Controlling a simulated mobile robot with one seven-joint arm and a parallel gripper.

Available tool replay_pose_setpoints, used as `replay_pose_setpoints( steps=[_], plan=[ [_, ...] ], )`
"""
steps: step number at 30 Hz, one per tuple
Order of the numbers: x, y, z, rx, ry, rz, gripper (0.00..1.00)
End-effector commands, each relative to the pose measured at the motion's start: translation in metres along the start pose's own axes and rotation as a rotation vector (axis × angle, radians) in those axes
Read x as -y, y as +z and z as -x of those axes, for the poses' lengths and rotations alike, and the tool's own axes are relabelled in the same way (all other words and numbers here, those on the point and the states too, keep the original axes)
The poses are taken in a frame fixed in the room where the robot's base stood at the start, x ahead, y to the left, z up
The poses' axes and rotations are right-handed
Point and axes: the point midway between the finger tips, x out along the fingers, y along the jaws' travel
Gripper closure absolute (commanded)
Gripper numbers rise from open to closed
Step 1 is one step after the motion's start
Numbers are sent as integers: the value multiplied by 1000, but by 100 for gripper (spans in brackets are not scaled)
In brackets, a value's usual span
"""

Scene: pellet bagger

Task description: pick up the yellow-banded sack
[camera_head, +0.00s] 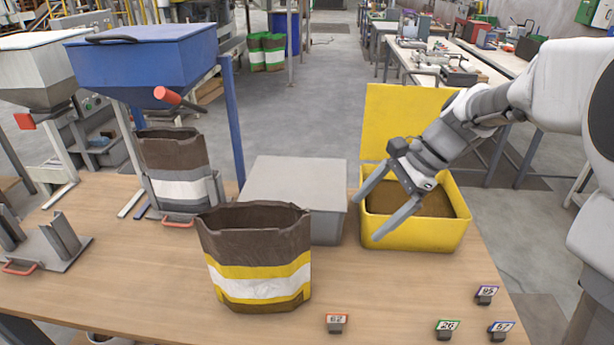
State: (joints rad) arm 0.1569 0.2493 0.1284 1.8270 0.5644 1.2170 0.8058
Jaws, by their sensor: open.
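The yellow-banded sack (258,258) stands upright on the table in the front middle. It is brown, with yellow bands above and below a white band, and its mouth is open at the top. My gripper (366,217) is open and empty, to the right of the sack and apart from it. Its two fingers point down and left, in front of the yellow bin (415,236). The sack's back side is hidden.
A grey lidded box (292,182) stands behind the sack. A brown sack with a white band (178,170) stands below the blue hopper (143,62). The wooden table (130,285) is clear left of the sack.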

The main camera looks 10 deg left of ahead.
Motion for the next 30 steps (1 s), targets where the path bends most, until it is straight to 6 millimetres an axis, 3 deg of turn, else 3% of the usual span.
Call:
replay_pose_setpoints(
  steps=[1,3,11,16,24,30],
  plan=[
    [7,-14,-19,46,2,-62,0],
    [18,-23,-33,101,3,-138,0],
    [38,-42,-61,220,9,-298,0],
    [40,-38,-82,232,14,-313,0],
    [41,-25,-140,231,15,-310,0],
    [42,-18,-172,229,12,-311,0]
  ],
)
